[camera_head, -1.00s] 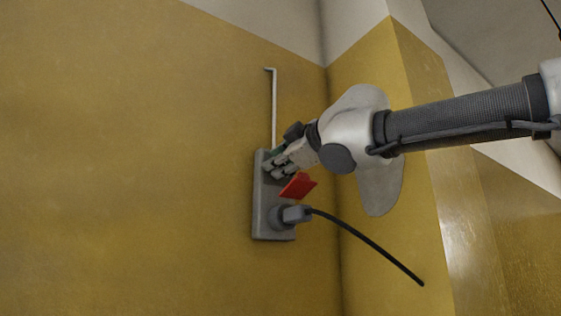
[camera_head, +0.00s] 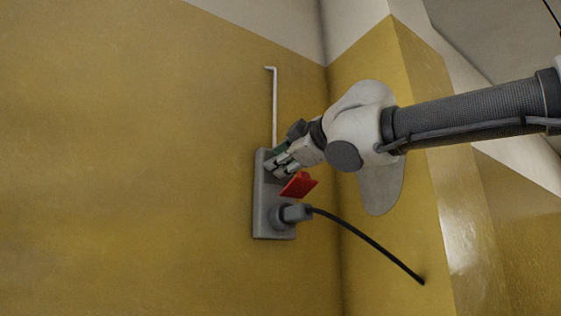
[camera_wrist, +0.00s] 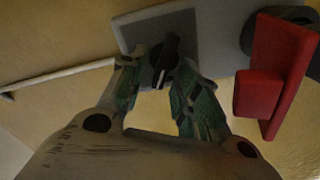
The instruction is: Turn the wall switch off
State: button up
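The wall switch is a grey plate (camera_head: 262,205) upright on the yellow wall, with a dark knob (camera_wrist: 167,58) on its upper part. My gripper (camera_head: 274,166) is at the upper part of the plate. In the wrist view, my gripper's fingertips (camera_wrist: 160,66) stand apart, one on each side of the knob. The gripper is open; a small gap shows on the left of the knob, and contact on the right cannot be told. In the head view the fingers hide the knob.
A red flap (camera_head: 298,185) sticks out just below my fingers. Below it, a plug (camera_head: 295,213) with a black cable (camera_head: 375,248) sits in the plate. A thin white conduit (camera_head: 273,105) runs up from the plate. A wall corner is close on the right.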

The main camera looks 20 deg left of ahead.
jog(key=v, duration=1.1)
jog(key=shift+o, duration=0.4)
